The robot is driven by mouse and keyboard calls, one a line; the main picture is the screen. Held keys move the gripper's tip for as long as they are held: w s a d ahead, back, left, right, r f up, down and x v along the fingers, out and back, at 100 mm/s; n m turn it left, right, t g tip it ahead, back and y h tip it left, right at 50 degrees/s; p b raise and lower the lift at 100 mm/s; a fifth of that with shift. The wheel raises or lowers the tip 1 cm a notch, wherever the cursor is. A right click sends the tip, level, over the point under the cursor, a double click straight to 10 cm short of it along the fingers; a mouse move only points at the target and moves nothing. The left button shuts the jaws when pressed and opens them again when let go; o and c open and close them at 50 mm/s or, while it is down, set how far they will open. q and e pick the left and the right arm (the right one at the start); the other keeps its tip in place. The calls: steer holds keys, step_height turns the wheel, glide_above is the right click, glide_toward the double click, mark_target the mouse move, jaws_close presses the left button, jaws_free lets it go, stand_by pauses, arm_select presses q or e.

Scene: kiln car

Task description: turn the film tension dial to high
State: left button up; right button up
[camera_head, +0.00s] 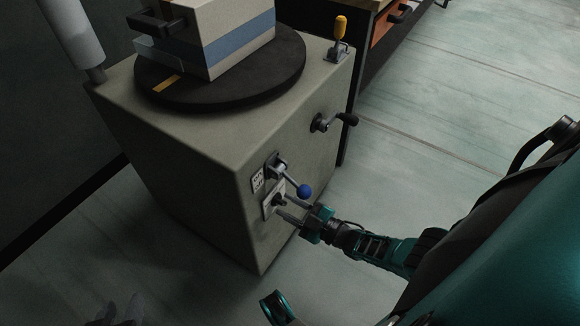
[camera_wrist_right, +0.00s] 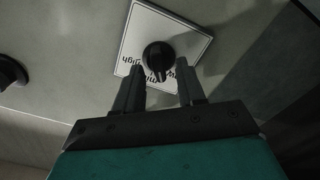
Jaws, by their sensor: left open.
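The film tension dial (camera_head: 279,200) is a black knob on a white label plate on the side of the grey cabinet (camera_head: 205,163). In the right wrist view the knob (camera_wrist_right: 158,56) shows close up, with upside-down lettering on its plate (camera_wrist_right: 139,37); its exact setting is hard to read. My right gripper (camera_head: 287,211) is open at the dial. Its fingers (camera_wrist_right: 159,88) stand either side of the knob, with visible gaps. My left gripper (camera_head: 122,312) shows only dimly at the bottom edge of the head view, open and away from the cabinet.
A blue-ball lever (camera_head: 304,191) sticks out just above the dial. A crank (camera_head: 333,121) and a yellow-handled lever (camera_head: 341,28) are further up the cabinet. A black turntable (camera_head: 290,70) on top carries a box (camera_head: 240,40). The floor at right is clear.

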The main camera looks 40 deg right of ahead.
steer(key=shift+w, duration=0.15)
steer(key=shift+c, duration=0.3)
jaws_close()
arm_select(q)
steer(key=shift+f, duration=0.1)
arm_select(e)
steer(key=m, duration=0.3)
steer(key=shift+m+b, duration=0.3)
steer(key=m+b, duration=0.1)
steer(key=m, duration=0.4)
steer(key=shift+d, duration=0.1)
steer(key=m, duration=0.5)
steer(key=shift+d+f+m+b, duration=0.1)
steer(key=shift+m+b, duration=0.25)
steer(key=shift+m, duration=0.05)
arm_select(q)
steer(key=shift+w+d+f, duration=0.1)
steer(key=shift+d+f, duration=0.2)
steer(key=shift+f, duration=0.25)
arm_select(e)
steer(key=shift+m, duration=2.3)
